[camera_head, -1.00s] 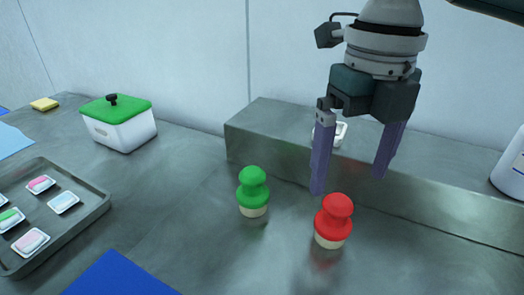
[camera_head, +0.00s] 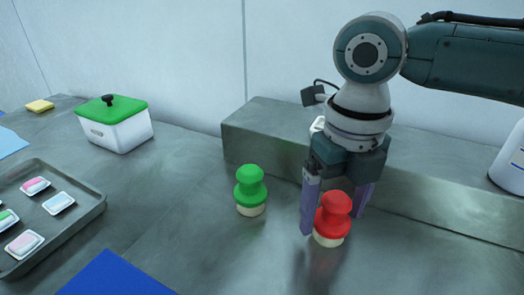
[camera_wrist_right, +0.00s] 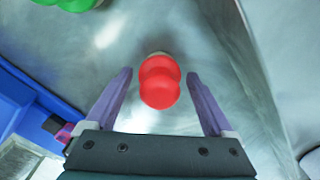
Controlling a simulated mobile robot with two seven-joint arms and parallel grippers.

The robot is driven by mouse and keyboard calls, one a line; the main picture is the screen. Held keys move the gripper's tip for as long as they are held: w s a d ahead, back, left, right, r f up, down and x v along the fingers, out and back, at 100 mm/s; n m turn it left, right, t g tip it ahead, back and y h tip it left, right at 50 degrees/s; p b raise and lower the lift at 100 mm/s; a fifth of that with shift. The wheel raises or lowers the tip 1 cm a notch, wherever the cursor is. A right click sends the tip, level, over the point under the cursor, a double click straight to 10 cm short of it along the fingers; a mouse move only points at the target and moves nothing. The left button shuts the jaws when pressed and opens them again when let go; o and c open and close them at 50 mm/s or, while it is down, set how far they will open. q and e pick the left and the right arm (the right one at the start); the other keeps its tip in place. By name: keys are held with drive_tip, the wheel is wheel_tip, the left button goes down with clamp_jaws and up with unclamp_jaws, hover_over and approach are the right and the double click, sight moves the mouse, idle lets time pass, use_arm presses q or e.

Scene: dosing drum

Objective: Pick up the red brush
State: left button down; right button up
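The red brush (camera_head: 335,214) stands upright on the grey metal worktop, with a red knob-shaped handle and a pale base. My right gripper (camera_head: 334,220) is open, pointing down, with its purple fingers on either side of the red brush in the head view. In the right wrist view the red brush (camera_wrist_right: 160,82) lies between and slightly ahead of the two open fingers (camera_wrist_right: 160,85), with gaps on both sides. My left gripper is in neither view.
A green brush (camera_head: 250,190) stands just left of the red one. A metal ledge (camera_head: 265,147) runs behind. A tray (camera_head: 62,225) with small dishes, a blue mat (camera_head: 115,278) and a green-lidded white container (camera_head: 115,128) are at left. A white object (camera_head: 510,165) is at right.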

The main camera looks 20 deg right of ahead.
drive_tip(key=c, duration=1.2)
